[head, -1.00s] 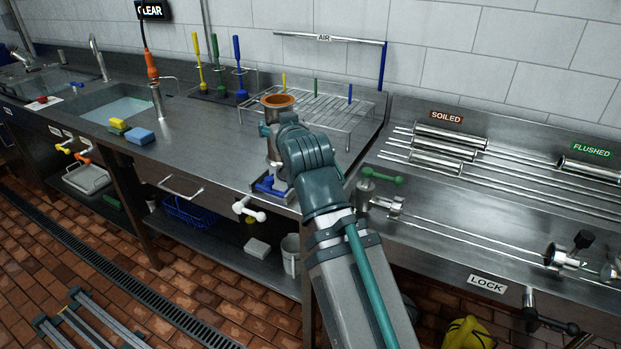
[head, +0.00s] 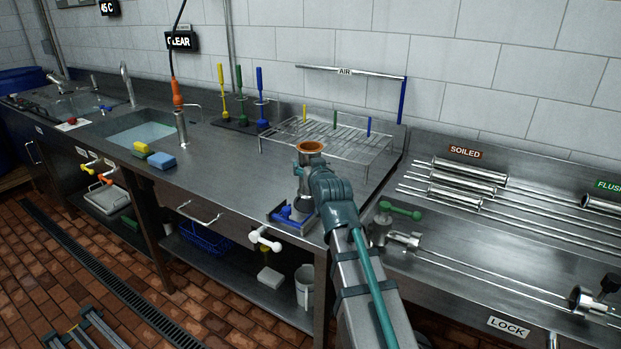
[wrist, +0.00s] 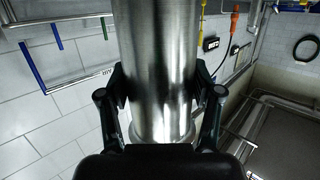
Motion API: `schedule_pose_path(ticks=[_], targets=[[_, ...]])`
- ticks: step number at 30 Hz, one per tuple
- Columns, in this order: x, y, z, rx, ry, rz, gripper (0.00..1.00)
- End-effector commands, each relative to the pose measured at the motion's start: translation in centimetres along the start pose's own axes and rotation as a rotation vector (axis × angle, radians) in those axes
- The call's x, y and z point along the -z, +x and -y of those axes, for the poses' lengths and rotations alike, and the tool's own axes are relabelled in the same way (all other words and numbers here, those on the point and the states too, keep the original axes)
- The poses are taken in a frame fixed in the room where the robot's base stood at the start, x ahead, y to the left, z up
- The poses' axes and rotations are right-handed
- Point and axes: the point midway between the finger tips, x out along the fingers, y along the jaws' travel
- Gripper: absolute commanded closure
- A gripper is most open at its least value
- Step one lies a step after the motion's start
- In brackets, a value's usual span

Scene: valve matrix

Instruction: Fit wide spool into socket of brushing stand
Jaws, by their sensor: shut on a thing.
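The wide spool is a steel cylinder with an orange-lined open top (head: 310,147). In the wrist view the spool (wrist: 157,65) fills the middle between the two fingers. My gripper (wrist: 160,100) is shut on the spool; in the head view my arm's wrist hides much of it. The spool stands about upright over the brushing stand (head: 287,221), a low base with blue parts near the counter's front edge. Whether the spool's lower end is in the socket or just above it is hidden behind my gripper.
Upright brushes (head: 240,95), sponges (head: 161,160) and a sink (head: 140,132) lie to the left. The rod rack (head: 480,205) is on the right, with a green-handled valve (head: 401,210) near my arm.

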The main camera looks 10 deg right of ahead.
Motion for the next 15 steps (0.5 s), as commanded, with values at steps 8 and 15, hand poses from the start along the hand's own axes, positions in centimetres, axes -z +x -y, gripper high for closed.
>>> schedule_pose_path(ticks=[8,15], targets=[[-1.6,1.2,-0.4,0.000,0.000,0.000,0.91],[-3.8,1.6,-0.3,0.000,0.000,-0.002,0.91]])
